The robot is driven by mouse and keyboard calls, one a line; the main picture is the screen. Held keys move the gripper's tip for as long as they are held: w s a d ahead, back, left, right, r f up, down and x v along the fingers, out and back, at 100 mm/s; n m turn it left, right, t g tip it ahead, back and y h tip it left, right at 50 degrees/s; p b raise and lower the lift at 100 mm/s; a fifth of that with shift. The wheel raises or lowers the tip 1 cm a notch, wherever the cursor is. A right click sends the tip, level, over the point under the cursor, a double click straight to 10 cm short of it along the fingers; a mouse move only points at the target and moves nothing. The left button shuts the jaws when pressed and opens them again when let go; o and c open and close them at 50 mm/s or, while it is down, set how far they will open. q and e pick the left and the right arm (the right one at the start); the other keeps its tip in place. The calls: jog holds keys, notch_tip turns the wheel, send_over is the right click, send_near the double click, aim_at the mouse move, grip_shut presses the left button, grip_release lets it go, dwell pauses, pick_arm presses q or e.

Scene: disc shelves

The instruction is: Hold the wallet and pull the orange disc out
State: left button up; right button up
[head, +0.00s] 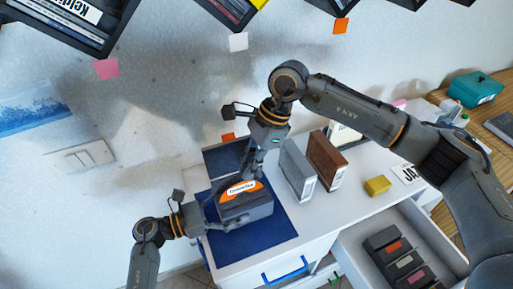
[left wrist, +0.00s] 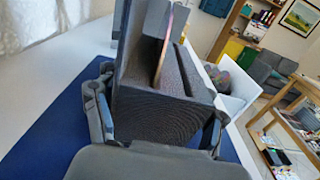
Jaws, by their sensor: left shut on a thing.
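The dark grey wallet (head: 250,209) stands on a blue mat (head: 283,231) on the white cabinet top. The orange disc (head: 240,188) sticks up out of it, its orange and white label showing. In the left wrist view the wallet (left wrist: 165,118) is a ridged block with slots, and the disc (left wrist: 163,55) shows as a thin edge in one slot. My left gripper (head: 214,217) is shut on the wallet from the left, with a finger on each side. My right gripper (head: 249,171) points down at the disc from above; its fingertips are too small to read.
A grey case (head: 297,171) and a brown case (head: 325,160) stand right of the mat. A yellow block (head: 377,185) lies farther right. An open drawer (head: 360,262) with dark cases juts out in front. Wall shelves (head: 75,22) hang above.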

jog(key=shift+x, duration=2.05)
jog(key=shift+c, duration=0.2)
grip_shut()
jog(key=shift+r, duration=0.15)
notch_tip(320, 180, up, 10)
